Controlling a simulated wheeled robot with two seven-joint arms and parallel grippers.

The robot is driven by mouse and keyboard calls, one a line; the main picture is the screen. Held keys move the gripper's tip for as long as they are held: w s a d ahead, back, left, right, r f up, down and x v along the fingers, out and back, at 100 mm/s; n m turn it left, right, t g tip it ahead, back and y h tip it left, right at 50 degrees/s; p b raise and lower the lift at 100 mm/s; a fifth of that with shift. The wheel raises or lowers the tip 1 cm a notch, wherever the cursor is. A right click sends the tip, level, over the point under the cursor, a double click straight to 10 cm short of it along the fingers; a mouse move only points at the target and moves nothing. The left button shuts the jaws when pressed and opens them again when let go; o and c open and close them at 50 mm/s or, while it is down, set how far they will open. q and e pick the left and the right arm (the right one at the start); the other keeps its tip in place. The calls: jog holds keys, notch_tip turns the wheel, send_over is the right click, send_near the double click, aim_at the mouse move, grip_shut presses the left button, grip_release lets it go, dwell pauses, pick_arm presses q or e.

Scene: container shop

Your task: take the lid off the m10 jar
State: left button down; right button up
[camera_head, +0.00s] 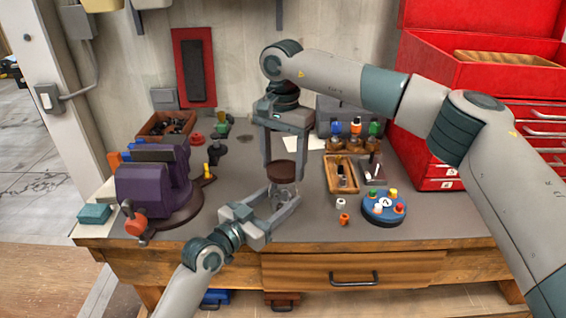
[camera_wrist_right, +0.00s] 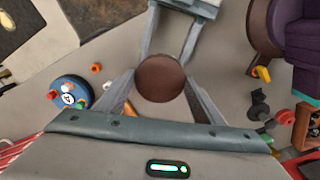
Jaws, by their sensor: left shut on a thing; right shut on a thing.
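A round brown lid (camera_head: 282,168) sits at the top of a clear jar (camera_head: 281,187) near the middle of the bench. My right gripper (camera_head: 284,173) points down from above and is shut on the lid, one finger on each side. My left gripper (camera_head: 284,194) comes in low from the front left and is shut around the jar's body. In the right wrist view the lid (camera_wrist_right: 160,78) covers the jar from above. No clear gap shows between lid and jar, and I cannot tell whether the lid is loose.
A purple vise (camera_head: 150,185) stands at the left. A wooden tray (camera_head: 341,174), a blue round holder with coloured pegs (camera_head: 384,213) and small loose parts lie to the right. A red tool chest (camera_head: 480,80) borders the bench at the right.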

aim_at(283, 169)
jog(key=shift+r, duration=2)
pick_arm(q)
jog(key=c, duration=0.6)
grip_release()
jog(key=shift+c, duration=0.2)
jog(key=b+v, duration=0.2)
jog(key=v, duration=0.8)
jog(key=shift+s+a+f, duration=0.1)
jog(key=shift+s+a, duration=0.15)
jog(key=shift+s, duration=0.05)
pick_arm(e)
notch_tip(283, 169, down, 2)
jog(key=shift+f, duration=0.15)
pick_arm(q)
jog(key=shift+s+a, duration=0.4)
jog(key=shift+s, duration=0.05)
pick_arm(e)
jog(key=shift+f, duration=0.1)
